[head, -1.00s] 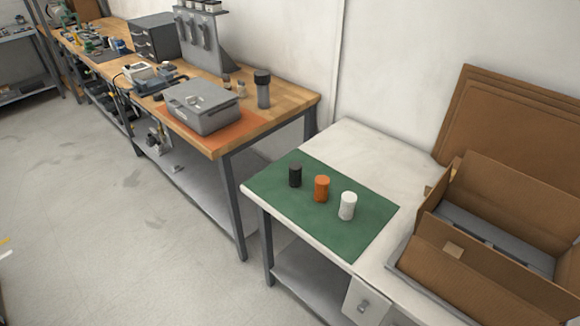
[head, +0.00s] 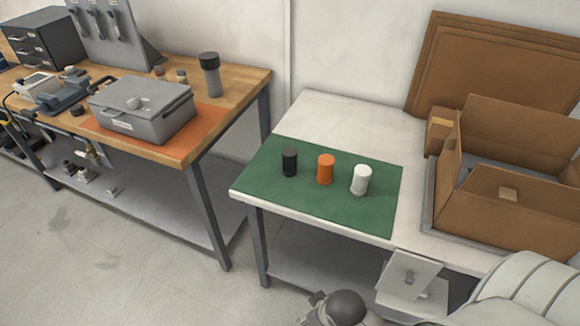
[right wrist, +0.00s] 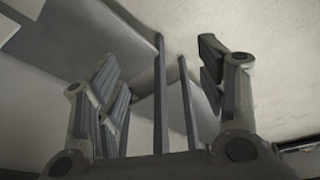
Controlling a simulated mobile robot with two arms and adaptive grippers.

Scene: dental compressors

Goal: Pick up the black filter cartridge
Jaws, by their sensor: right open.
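The black filter cartridge (head: 289,162) stands upright on a green mat (head: 300,203) on the white table. An orange cartridge (head: 326,169) and a white cartridge (head: 361,180) stand in a row to its right. My right gripper (right wrist: 165,85) shows in the right wrist view with its fingers apart and nothing between them. No cartridge shows in that view. Part of my arm shows at the bottom right of the head view, well below the mat. My left gripper is not in view.
An open cardboard box (head: 500,205) stands on the right of the white table (head: 330,112), with flat cardboard sheets (head: 490,65) behind it. A wooden workbench (head: 235,90) on the left bears a grey case (head: 143,108) and a dark-capped cylinder (head: 211,76). The mat around the cartridges is clear.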

